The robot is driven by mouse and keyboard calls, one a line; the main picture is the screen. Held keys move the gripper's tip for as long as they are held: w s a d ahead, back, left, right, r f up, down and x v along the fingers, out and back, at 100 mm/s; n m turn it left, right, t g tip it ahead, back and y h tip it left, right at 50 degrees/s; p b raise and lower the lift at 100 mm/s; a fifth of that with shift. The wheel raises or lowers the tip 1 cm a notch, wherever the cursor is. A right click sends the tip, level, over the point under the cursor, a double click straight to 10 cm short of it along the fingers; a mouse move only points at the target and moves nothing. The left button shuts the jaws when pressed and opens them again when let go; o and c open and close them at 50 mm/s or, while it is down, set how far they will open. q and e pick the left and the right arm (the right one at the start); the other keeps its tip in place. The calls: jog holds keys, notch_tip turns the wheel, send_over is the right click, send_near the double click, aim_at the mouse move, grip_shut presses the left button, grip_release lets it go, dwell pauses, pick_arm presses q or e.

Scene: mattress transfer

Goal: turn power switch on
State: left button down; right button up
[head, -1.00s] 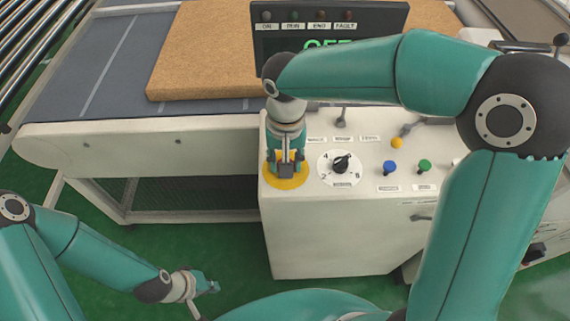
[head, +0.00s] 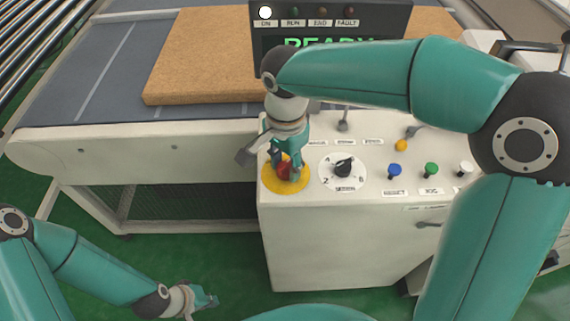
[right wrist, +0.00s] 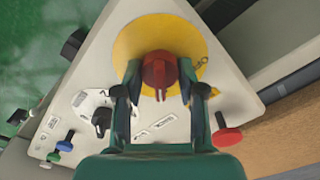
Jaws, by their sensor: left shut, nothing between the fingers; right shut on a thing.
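The red power switch (head: 285,172) sits on a round yellow plate (head: 302,184) at the left end of the white control cabinet's top. My right gripper (head: 284,168) reaches down from above and is shut on the switch. In the right wrist view the red switch (right wrist: 159,72) stands between the two fingers (right wrist: 160,88) over the yellow plate. The display (head: 320,42) reads READY, partly hidden by my right arm, and the ON lamp (head: 265,12) glows white. My left gripper (head: 207,300) is shut and empty, low over the green floor.
A numbered black selector (head: 344,167) is right of the switch. Blue (head: 394,171), green (head: 431,170) and white (head: 465,168) buttons stand further right, small levers behind. A brown mattress (head: 200,60) lies on the conveyor at the back left.

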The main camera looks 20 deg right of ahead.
aim_at(285, 162)
jog(key=shift+r, duration=0.1)
dwell(0.4)
jog(key=o, duration=1.1)
jog(key=shift+o, duration=0.2)
notch_tip(285, 162, up, 12)
